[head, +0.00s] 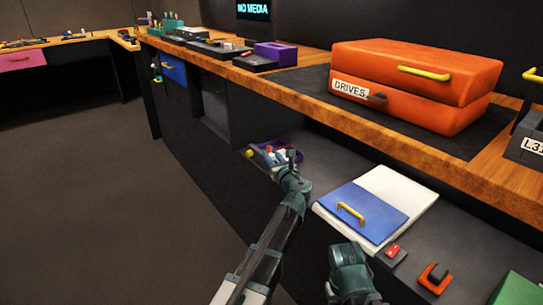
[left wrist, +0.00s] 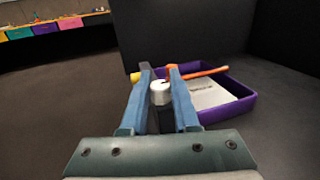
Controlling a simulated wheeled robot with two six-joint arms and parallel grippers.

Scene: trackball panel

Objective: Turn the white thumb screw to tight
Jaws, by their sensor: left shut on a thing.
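The white thumb screw (left wrist: 160,93) shows in the left wrist view as a short white knob between the two blue fingers of my left gripper (left wrist: 160,80). The left gripper is shut on it. A dark post shows below the knob. In the head view my left gripper (head: 287,160) is beside a small purple tray (head: 262,163) on the lower shelf; the screw cannot be made out clearly there. Any tight mark is not legible. My right arm's end (head: 350,272) shows at the bottom of the head view; its fingers cannot be made out.
The purple tray (left wrist: 240,111) holds a pale block and an orange rod (left wrist: 205,72), close to the left fingers. A blue panel with a yellow handle (head: 365,208) lies right of the left arm. Orange drive cases (head: 420,70) sit on the upper counter. Floor at left is clear.

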